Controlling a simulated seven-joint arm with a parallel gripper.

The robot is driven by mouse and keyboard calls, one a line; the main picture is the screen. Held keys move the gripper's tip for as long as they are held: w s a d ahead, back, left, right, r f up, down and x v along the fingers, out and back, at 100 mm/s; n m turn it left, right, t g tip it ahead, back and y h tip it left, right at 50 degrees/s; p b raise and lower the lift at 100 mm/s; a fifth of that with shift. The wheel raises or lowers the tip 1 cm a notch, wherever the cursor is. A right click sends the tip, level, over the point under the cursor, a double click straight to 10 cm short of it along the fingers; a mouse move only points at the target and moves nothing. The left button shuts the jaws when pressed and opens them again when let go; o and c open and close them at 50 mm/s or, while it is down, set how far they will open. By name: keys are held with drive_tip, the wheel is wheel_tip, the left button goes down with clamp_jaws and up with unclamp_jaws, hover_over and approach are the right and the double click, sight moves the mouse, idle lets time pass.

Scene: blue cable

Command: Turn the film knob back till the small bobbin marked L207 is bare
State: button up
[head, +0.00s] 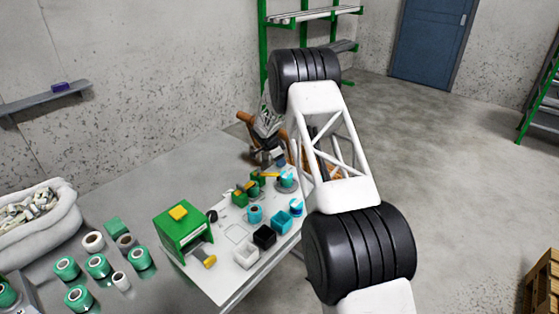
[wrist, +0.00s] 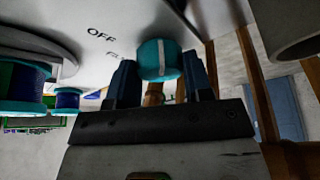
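In the wrist view, a teal knob (wrist: 158,60) with a white stripe sits by a white panel printed "OFF" and a partly hidden word starting "FI". My gripper (wrist: 160,75) has one finger on each side of this knob, and both fingers appear to touch it. Left of it is a small bobbin (wrist: 67,99) with teal flanges and dark blue winding. A larger teal-flanged bobbin (wrist: 20,82) with blue winding is at the left edge. I can read no L207 mark. In the head view the fingertips and knob are too small or hidden to make out.
A white board (head: 235,232) on the grey table carries a green box (head: 183,235), a black bin (head: 264,237), a white bin (head: 246,256) and a teal bin (head: 281,222). Several green spools stand at the left near a white basket (head: 62,215). Brown bars stand close to my gripper.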

drive_tip(key=shift+c, duration=1.1)
drive_tip(key=shift+n, duration=0.4)
drive_tip(key=shift+r+n+t, duration=0.1)
drive_tip(key=shift+n+t, duration=0.3)
drive_tip(key=shift+n, duration=0.5)
drive_tip(key=shift+s+d+n+t+y, duration=0.1)
drive_tip(key=shift+n+t+y, duration=0.2)
drive_tip(key=shift+n, duration=0.6)
drive_tip(key=shift+s+n+t+y, duration=0.1)
drive_tip(key=shift+n+t+y, duration=0.2)
drive_tip(key=shift+n, duration=0.6)
drive_tip(key=o, duration=0.9)
